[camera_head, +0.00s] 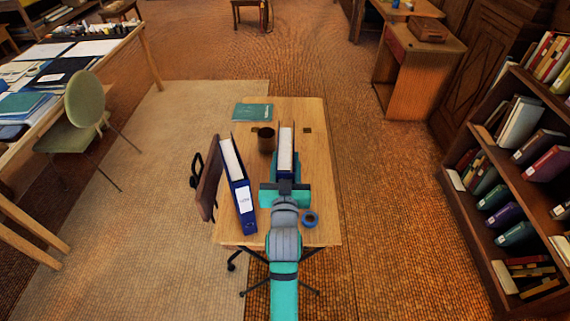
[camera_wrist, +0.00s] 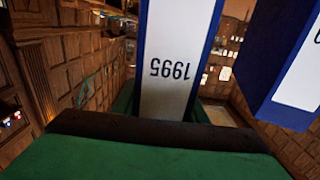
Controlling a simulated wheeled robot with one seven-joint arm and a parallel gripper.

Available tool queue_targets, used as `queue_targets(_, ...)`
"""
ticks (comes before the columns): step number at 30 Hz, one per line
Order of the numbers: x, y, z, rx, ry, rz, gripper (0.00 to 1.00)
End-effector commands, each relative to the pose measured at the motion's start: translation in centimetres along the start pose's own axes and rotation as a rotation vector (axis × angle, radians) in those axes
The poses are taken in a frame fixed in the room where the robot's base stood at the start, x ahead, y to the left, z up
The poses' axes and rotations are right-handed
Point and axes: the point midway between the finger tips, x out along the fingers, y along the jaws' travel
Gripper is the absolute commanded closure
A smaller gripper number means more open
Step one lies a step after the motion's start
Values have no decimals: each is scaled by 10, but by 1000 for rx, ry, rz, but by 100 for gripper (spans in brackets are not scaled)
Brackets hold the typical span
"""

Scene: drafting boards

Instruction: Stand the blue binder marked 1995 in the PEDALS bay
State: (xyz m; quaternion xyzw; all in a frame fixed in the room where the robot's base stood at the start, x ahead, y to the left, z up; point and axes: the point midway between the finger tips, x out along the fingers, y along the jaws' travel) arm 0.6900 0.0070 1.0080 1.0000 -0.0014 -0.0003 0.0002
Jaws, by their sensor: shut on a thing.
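The blue binder marked 1995 (camera_head: 286,152) is upright, spine toward me, over the right part of the small wooden table. In the wrist view its white label (camera_wrist: 172,60) reads 1995 upside down. My gripper (camera_head: 285,188) is shut on this binder at its spine end, with its jaws on either side. I cannot tell whether the binder's base touches the table. A PEDALS bay cannot be made out; the small white cards on the bookshelf (camera_head: 476,134) at the right are too small to read.
A second blue binder (camera_head: 242,206) stands to the left on the table (camera_head: 320,170); it also shows in the wrist view (camera_wrist: 285,75). A dark cup (camera_head: 266,140), a green book (camera_head: 252,112) and a blue tape roll (camera_head: 310,219) are nearby. Open floor lies between table and bookshelf.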

Motion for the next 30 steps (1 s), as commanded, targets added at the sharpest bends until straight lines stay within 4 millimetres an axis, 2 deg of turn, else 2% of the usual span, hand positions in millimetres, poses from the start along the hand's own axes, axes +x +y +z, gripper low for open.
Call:
queue_targets(5,3,-1,9,0,2,-1,100)
queue_targets(12,4,-2,37,0,3,-1,100)
queue_targets(26,4,-4,43,0,5,-5,100)
queue_targets(27,4,-4,45,0,2,-5,56)
queue_targets(29,4,-4,44,0,1,-5,42)
queue_targets(30,4,-4,44,0,1,-5,42)
